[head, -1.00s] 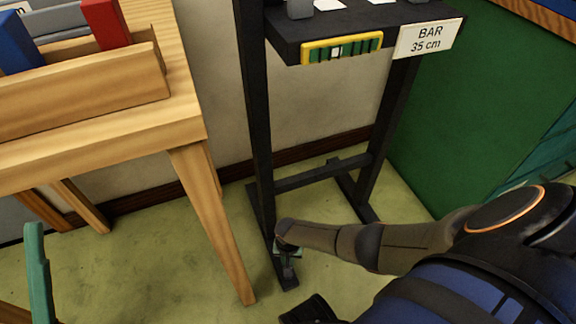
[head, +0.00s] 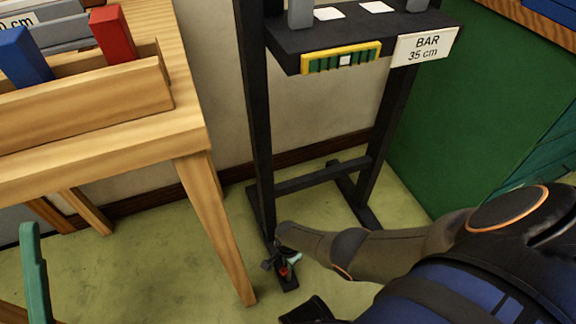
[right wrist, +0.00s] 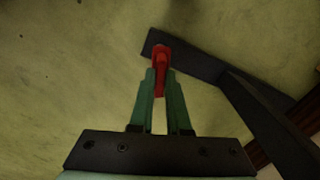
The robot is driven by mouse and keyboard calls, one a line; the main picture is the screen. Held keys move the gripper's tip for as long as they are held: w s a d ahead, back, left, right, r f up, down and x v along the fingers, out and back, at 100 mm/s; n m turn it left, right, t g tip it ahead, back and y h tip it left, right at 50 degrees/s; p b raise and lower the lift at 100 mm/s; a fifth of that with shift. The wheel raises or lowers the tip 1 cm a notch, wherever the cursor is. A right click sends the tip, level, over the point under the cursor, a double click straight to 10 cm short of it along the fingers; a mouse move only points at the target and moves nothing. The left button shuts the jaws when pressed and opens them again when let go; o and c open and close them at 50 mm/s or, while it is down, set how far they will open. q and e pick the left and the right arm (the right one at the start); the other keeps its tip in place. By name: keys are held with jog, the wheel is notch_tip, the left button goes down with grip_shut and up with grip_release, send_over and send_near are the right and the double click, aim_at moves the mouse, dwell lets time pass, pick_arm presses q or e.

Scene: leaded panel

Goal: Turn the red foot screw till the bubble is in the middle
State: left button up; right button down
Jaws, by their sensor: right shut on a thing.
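The red foot screw (head: 284,272) is at the front end of the black stand's foot, low near the floor. In the right wrist view the red screw (right wrist: 161,55) sits between the tips of my green fingers. My right gripper (right wrist: 160,76) is shut on it; in the head view the gripper (head: 283,262) is small and partly hidden by its own wrist. The yellow-framed level (head: 318,65) is on the front edge of the stand's shelf. Its pale bubble (head: 345,60) shows at about the middle of the green vial.
A wooden table (head: 190,140) with a rack of red and blue blocks stands left of the black stand (head: 256,130); its leg (head: 215,225) is close to my right gripper. A green panel (head: 480,120) stands at right. A green upright piece (head: 35,275) is at lower left.

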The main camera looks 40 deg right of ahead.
jog(key=shift+s+m, duration=0.1)
jog(key=shift+m, duration=0.2)
jog(key=c, duration=0.9)
grip_release()
